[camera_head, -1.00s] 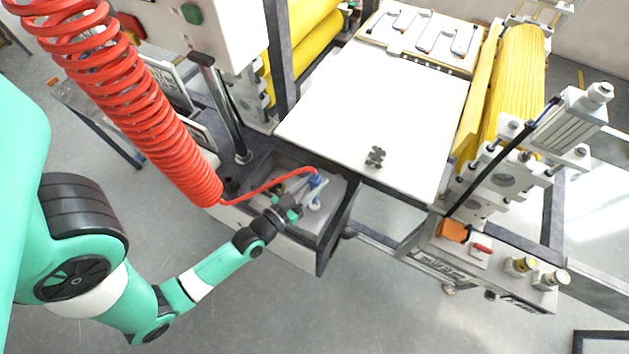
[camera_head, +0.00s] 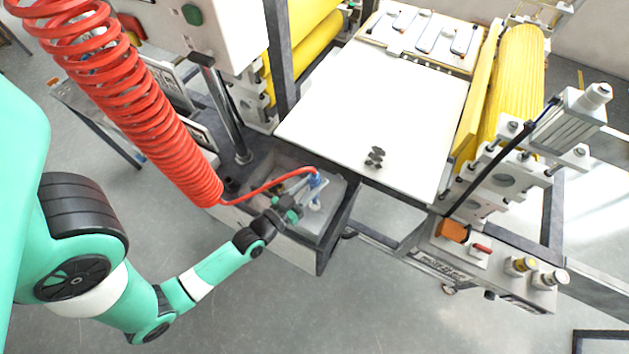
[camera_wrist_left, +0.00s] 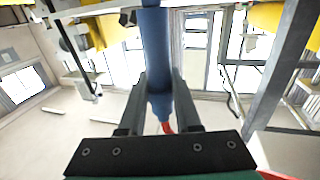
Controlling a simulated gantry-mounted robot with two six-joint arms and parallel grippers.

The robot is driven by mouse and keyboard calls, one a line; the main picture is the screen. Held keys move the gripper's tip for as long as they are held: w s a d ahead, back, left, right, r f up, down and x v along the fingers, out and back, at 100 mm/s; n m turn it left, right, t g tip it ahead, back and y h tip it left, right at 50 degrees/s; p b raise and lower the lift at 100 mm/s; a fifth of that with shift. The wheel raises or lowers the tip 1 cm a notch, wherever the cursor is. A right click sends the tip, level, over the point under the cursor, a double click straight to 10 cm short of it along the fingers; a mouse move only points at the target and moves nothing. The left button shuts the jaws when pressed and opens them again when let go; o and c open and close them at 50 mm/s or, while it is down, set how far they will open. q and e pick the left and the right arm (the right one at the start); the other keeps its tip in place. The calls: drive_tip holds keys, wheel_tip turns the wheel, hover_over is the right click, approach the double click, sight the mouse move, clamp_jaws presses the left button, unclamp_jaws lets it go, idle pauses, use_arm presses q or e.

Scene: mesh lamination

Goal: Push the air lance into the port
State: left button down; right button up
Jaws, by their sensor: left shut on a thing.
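The blue air lance (camera_head: 315,183) stands roughly upright over the grey tray at the table's near left corner, with a red hose on its top end. My left gripper (camera_head: 299,206) is shut on it from the left. In the left wrist view the blue lance (camera_wrist_left: 156,50) runs between the two dark fingers of my left gripper (camera_wrist_left: 160,88), with some red hose at its lower end. I cannot make out the port or whether the lance's tip touches anything. My right gripper is not in view.
A red coiled hose (camera_head: 150,120) hangs at the left. The tray's dark rim (camera_head: 339,222) borders the lance. A white table (camera_head: 385,100) carries a small dark part (camera_head: 375,158). Yellow rollers (camera_head: 517,85) and a control box (camera_head: 490,262) stand at the right.

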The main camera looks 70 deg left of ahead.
use_arm(q)
drive_tip(key=shift+f, duration=0.1)
idle(0.6)
drive_tip(key=shift+f+b, duration=0.35)
drive_tip(key=shift+b, duration=0.05)
drive_tip(key=shift+f+b, duration=2.45)
drive_tip(key=shift+f, duration=0.25)
drive_tip(key=c, duration=0.5)
unclamp_jaws()
drive_tip(key=shift+p+v, duration=0.7)
drive_tip(key=shift+v, duration=5.15)
